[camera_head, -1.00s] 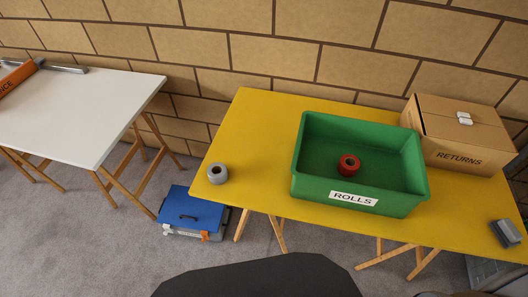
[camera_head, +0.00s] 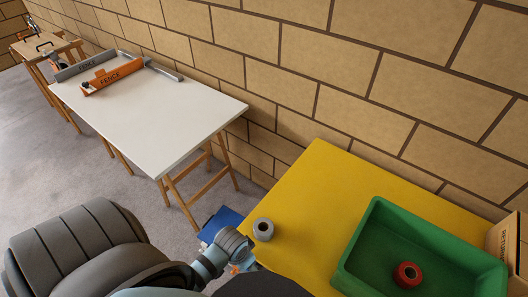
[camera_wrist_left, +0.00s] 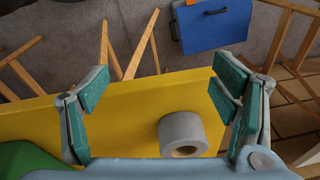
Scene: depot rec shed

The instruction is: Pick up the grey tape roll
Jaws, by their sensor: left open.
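The grey tape roll (camera_head: 263,230) stands on the left part of the yellow table (camera_head: 325,215), close to its edge. It also shows in the left wrist view (camera_wrist_left: 184,134), between my finger lines and closer to the right-hand finger. My left gripper (camera_wrist_left: 160,90) is open and empty, with its green-padded fingers spread wide over the table. In the head view my left arm reaches in from the left to beside the roll, its fingers largely hidden. I cannot tell from the frames how far above the roll it is. My right gripper is not in view.
A green bin (camera_head: 378,215) with a red roll (camera_head: 407,275) stands to the right on the table, a cardboard box (camera_head: 503,244) beyond it. A blue case (camera_wrist_left: 214,23) sits on the floor.

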